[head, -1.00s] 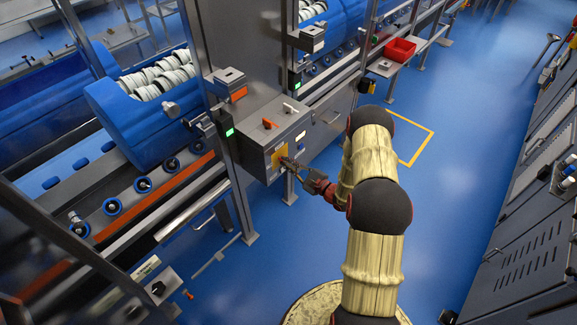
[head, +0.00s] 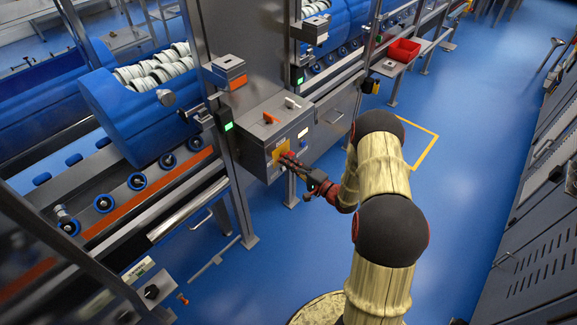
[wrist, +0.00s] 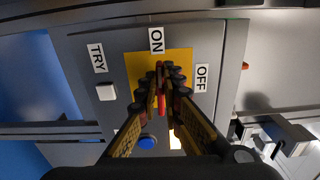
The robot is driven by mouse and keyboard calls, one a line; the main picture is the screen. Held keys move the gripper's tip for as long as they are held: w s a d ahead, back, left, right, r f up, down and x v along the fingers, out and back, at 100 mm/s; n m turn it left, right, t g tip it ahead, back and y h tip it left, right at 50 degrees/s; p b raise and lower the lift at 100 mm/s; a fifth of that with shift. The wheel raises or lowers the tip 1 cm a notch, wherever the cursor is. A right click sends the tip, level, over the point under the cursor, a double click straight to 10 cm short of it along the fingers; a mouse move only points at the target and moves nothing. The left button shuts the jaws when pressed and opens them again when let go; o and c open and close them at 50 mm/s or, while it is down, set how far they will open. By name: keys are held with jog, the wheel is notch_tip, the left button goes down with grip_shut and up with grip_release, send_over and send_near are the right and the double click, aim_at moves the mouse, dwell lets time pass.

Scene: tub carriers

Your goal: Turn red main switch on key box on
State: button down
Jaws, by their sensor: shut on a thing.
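The grey key box (head: 252,137) stands on the machine frame, with a yellow plate (wrist: 134,69) on its front face. The red main switch (wrist: 162,104) is a narrow red handle in front of that plate, mostly hidden between my fingers. It runs roughly up-down in the wrist view, in line with the ON label (wrist: 156,40); the OFF label (wrist: 201,78) is to the right. My gripper (wrist: 162,82) is shut on the red switch, one finger on each side. In the head view my gripper (head: 288,160) reaches the box front from the right.
A white button (wrist: 106,92) sits below the TRY label (wrist: 96,57), and a blue button (wrist: 148,141) is close to my fingers. A blue tub (head: 130,115) lies left. Open blue floor is right.

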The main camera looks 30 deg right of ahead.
jog(key=shift+w+n, duration=0.1)
jog(key=shift+n, duration=0.2)
jog(key=c, duration=1.7)
grip_release()
jog(key=shift+a, duration=0.15)
jog(key=shift+o, duration=0.4)
jog(key=shift+f, duration=0.1)
jog(key=v, duration=1.2)
